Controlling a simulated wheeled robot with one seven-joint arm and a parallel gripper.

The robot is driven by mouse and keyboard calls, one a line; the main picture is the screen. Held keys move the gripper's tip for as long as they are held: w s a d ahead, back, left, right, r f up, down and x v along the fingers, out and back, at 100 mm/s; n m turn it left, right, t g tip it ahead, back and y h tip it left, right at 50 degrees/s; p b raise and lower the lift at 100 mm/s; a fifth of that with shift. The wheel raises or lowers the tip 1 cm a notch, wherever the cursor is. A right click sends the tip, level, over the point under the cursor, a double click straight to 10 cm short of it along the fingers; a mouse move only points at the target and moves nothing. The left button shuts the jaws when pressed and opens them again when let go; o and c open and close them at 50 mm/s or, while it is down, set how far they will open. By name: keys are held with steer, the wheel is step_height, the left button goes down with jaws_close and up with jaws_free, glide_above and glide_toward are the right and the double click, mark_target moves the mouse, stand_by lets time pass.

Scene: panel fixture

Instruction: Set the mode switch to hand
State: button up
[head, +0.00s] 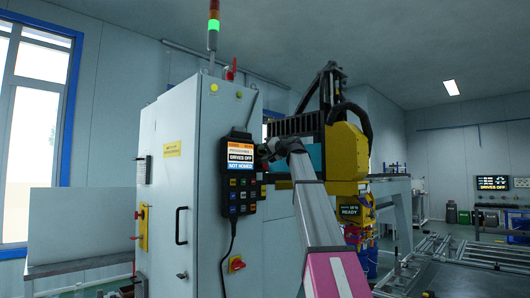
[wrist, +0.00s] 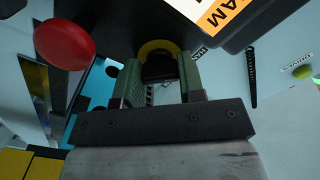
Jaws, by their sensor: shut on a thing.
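The black pendant (head: 240,178) hangs on the grey cabinet's side; its screen reads "DRIVES OFF" and "NOT HOMED". My gripper (head: 268,150) is at its upper right edge, small and partly hidden by my arm. In the wrist view, my gripper (wrist: 160,64) has its two green fingers shut on a black knob with a yellow ring (wrist: 158,46), which looks like the mode switch. The knob's pointer and position marks cannot be read. The pendant's dark edge with an orange label (wrist: 222,12) shows above the knob.
A red mushroom button (wrist: 64,44) is close to the left of my fingers. A pendant cable (head: 228,248) hangs below the pendant. A red and yellow switch (head: 237,264) is lower on the cabinet (head: 212,120). A yellow machine head (head: 347,152) stands behind my arm.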

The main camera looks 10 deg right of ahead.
stand_by(0.4)
steer(key=o, duration=0.9)
steer(key=shift+o, duration=0.2)
steer(key=v, duration=1.1)
steer(key=shift+f, duration=0.1)
